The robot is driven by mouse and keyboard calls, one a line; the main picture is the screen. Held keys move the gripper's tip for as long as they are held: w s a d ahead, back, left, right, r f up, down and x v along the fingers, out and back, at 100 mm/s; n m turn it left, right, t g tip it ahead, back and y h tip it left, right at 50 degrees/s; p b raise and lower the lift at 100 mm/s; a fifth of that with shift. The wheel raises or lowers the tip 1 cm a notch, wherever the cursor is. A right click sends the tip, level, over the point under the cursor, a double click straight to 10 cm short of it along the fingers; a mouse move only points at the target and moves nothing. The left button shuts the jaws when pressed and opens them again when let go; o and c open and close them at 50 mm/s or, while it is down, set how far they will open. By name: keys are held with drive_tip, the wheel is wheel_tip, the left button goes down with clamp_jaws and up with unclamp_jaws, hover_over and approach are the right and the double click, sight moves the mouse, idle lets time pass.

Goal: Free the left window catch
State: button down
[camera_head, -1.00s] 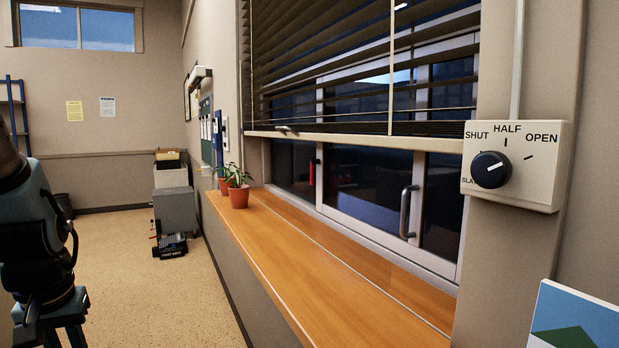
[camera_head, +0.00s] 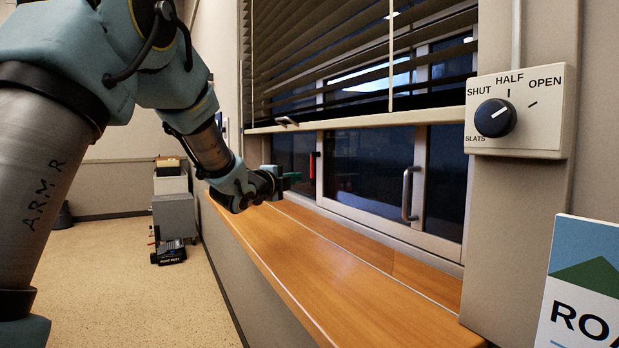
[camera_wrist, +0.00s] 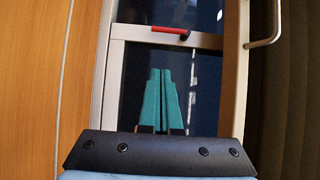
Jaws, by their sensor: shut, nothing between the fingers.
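The red catch (camera_head: 313,168) sits upright on the pale window frame, on the left part of the sliding window, below the raised blind. It also shows in the wrist view (camera_wrist: 170,30) as a red bar lying across the top, on the frame. My gripper (camera_head: 291,180) is over the sill, to the left of the catch in the head view, and apart from it as far as I can tell. In the wrist view its teal fingers (camera_wrist: 160,75) are together, empty, and point toward the red bar with a gap between.
A grey pull handle (camera_head: 407,194) stands out from the window to the right. The blind's bottom rail (camera_head: 360,126) hangs above the catch. The wooden sill (camera_head: 300,255) is clear in front. A slats knob (camera_head: 495,118) is on the wall box at right.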

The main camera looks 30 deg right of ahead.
drive_tip(key=shift+s+d+r, duration=0.1)
drive_tip(key=shift+s+d, duration=0.05)
drive_tip(key=shift+d, duration=0.1)
drive_tip(key=w+p+x, duration=0.1)
drive_tip(key=p+x, duration=0.2)
drive_tip(key=x, duration=0.3)
drive_tip(key=w+a+p+x, duration=0.1)
drive_tip(key=p+x, duration=0.2)
drive_tip(key=x, duration=0.3)
drive_tip(key=shift+w+d, duration=0.15)
drive_tip(key=shift+w, duration=0.3)
drive_tip(key=shift+b, duration=0.4)
